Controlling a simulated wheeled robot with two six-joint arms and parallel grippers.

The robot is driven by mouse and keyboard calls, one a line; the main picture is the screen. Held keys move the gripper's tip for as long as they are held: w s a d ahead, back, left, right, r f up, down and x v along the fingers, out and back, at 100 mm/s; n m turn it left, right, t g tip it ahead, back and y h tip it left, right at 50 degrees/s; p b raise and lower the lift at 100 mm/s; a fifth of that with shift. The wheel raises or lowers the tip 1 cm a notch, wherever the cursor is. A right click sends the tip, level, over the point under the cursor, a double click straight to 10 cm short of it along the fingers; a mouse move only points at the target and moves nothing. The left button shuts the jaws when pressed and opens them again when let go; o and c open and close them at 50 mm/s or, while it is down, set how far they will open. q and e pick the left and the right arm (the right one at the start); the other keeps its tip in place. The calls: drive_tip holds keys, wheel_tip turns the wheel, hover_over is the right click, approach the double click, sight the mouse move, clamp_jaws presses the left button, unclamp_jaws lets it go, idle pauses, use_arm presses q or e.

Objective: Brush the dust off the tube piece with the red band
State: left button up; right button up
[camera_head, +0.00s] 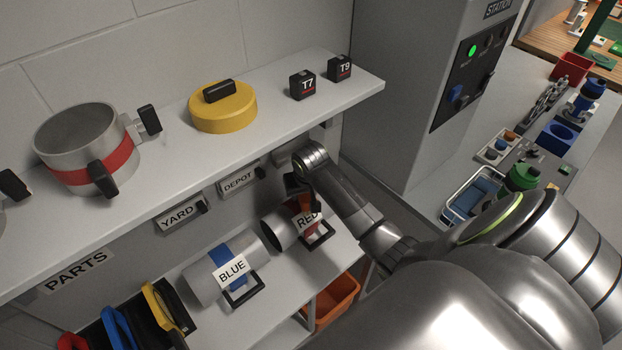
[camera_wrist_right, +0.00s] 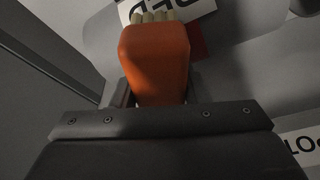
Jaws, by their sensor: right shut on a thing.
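The tube piece with the red band (camera_head: 283,229) lies on its side on the lower shelf, with a white RED label on its front and a black handle below. My right gripper (camera_head: 298,184) is just above it and hides part of its top. In the right wrist view my right gripper (camera_wrist_right: 155,102) is shut on an orange brush (camera_wrist_right: 155,62). The brush's pale bristles point to a white label beside a red patch; I cannot tell whether they touch. My left gripper is not in view.
A tube piece with a blue band (camera_head: 204,281) lies just left on the lower shelf (camera_head: 282,296). An orange bin (camera_head: 337,301) stands below.

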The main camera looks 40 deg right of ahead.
drive_tip(key=shift+a, duration=0.2)
drive_tip(key=shift+d+r, duration=0.1)
drive_tip(key=shift+r, duration=2.85)
drive_tip(key=shift+r, duration=0.1)
